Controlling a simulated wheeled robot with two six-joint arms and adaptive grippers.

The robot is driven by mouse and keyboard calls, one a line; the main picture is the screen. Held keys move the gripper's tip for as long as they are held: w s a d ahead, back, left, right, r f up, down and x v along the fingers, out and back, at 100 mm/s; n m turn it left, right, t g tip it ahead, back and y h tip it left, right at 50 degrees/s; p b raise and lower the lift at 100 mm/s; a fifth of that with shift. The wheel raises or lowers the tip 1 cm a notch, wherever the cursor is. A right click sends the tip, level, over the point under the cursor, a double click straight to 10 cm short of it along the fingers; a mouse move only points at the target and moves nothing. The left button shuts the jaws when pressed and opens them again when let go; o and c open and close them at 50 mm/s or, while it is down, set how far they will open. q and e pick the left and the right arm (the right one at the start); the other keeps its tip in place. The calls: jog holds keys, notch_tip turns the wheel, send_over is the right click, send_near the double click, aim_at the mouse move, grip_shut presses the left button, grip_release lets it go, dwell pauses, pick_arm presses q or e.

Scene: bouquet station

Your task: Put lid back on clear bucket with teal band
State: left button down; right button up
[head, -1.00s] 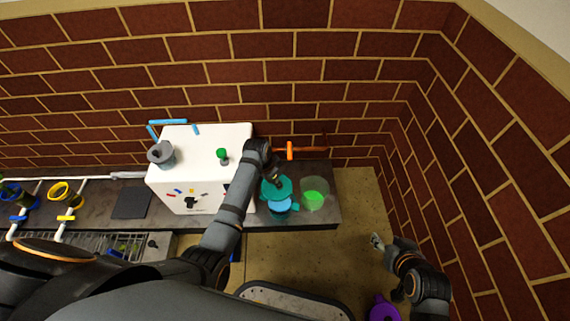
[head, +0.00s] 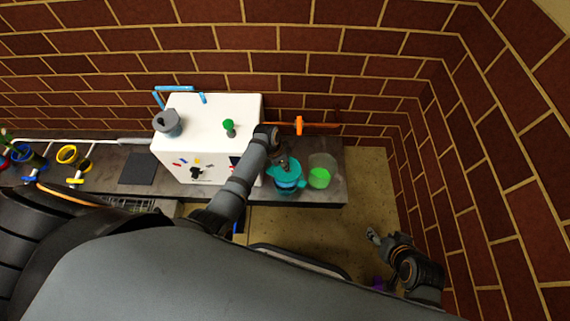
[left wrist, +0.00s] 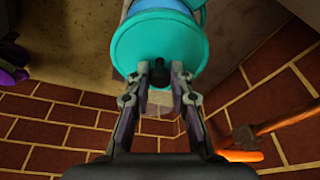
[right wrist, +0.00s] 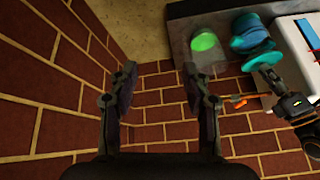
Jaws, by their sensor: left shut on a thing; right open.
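The clear bucket with the teal band (head: 289,186) stands on the grey counter in the head view, with blue contents showing. The teal lid (head: 284,170) is tilted over its back side. My left gripper (head: 283,158) is shut on the lid's dark knob. The left wrist view shows the lid (left wrist: 155,42) from its knob side, hiding most of the bucket. In the right wrist view the lid (right wrist: 264,61) looks apart from the bucket (right wrist: 250,38). My right gripper (head: 373,236) is open and empty, off the counter's right side.
Another clear bucket with green contents (head: 320,177) stands close on the right. A white box (head: 212,130) stands to the left. An orange-handled tool (head: 300,126) is behind, near the brick wall. A purple thing (head: 379,283) is low on the right.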

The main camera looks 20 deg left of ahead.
pick_arm(q)
jog(key=shift+f+b, duration=0.75)
jog(key=shift+b, duration=0.1)
notch_tip(320, 180, down, 2)
jog(key=shift+f+b, duration=0.1)
jog(key=shift+b, duration=0.55)
jog(key=shift+f, duration=0.1)
pick_arm(e)
jog(key=w+d+r+t, duration=0.1)
jog(key=w+r+t, duration=0.9)
jog(key=r, duration=0.7)
jog(key=w, duration=0.3)
jog(key=shift+w, duration=0.2)
pick_arm(q)
jog(key=shift+p, duration=0.65)
pick_arm(e)
jog(key=shift+r, duration=0.6)
pick_arm(q)
jog(key=shift+f, duration=0.1)
pick_arm(e)
jog(key=shift+r, duration=0.15)
pick_arm(q)
jog(key=shift+p, duration=0.4)
pick_arm(e)
jog(key=shift+r, duration=0.25)
